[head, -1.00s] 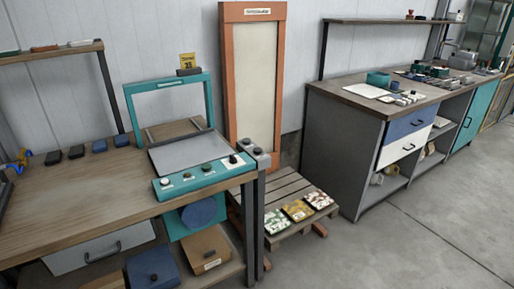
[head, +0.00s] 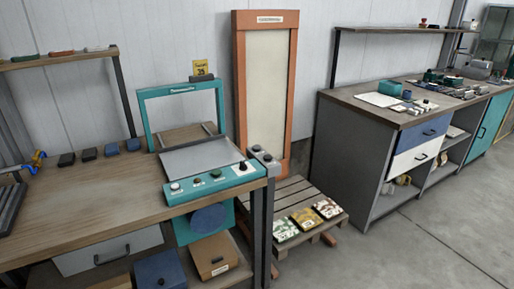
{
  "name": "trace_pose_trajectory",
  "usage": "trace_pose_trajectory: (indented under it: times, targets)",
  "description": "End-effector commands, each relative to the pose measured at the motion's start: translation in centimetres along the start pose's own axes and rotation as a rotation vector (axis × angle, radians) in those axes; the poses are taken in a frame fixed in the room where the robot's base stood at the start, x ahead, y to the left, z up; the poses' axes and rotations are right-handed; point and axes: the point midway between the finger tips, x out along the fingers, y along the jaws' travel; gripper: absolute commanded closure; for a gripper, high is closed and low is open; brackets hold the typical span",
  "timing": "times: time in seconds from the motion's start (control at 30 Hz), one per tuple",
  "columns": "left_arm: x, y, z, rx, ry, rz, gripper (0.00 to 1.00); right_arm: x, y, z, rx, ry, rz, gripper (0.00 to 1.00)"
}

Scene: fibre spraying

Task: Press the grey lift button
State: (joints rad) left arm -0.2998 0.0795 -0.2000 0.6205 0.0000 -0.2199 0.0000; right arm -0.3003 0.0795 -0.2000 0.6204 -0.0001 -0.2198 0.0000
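A teal press-like machine (head: 224,185) sits at the right end of the wooden workbench, with a row of small controls on its sloped front. These are a pale button (head: 175,187), a dark button (head: 196,181), a green button (head: 215,174) and a black knob (head: 243,165) on a white plate. Neither of my grippers is in view.
Several dark blocks (head: 111,149) and a blue-and-orange tool (head: 38,160) lie on the workbench (head: 95,205). A wooden pallet (head: 290,195) with camouflage-patterned pieces stands right of the post. A second bench (head: 345,150) stands further right. The grey floor (head: 420,245) between is open.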

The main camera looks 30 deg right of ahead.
Motion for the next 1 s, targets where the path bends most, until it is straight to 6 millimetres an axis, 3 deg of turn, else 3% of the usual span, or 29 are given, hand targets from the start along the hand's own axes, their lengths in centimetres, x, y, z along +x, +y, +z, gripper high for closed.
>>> trace_pose_trajectory:
  times: [0.03,0.07,1.0]
  targets:
    - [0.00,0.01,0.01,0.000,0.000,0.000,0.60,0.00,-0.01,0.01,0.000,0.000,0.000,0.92]
    - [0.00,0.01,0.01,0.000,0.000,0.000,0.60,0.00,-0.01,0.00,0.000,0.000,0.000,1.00]
    - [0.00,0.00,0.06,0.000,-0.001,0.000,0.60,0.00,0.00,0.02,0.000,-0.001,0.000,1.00]
